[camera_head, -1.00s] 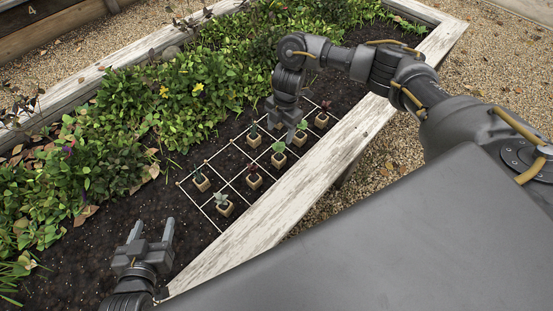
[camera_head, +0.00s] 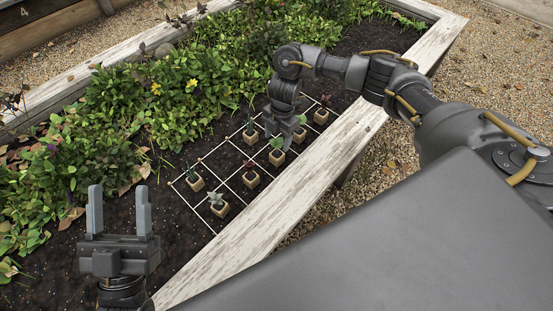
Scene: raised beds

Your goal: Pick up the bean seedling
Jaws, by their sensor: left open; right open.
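Several seedlings in small tan cube pots stand in a white string grid on the soil. A seedling with broad bright green leaves (camera_head: 277,144) stands by the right gripper; it may be the bean seedling, but I cannot tell for sure. My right gripper (camera_head: 281,137) points down among the pots at the grid's far part, open, with its fingertips partly hard to make out against the plants. My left gripper (camera_head: 118,200) is open and empty over bare soil at the lower left, fingers pointing up in the picture, apart from the pots.
A weathered wooden bed edge (camera_head: 250,228) runs along the grid's near side. Dense foliage (camera_head: 120,130) fills the left.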

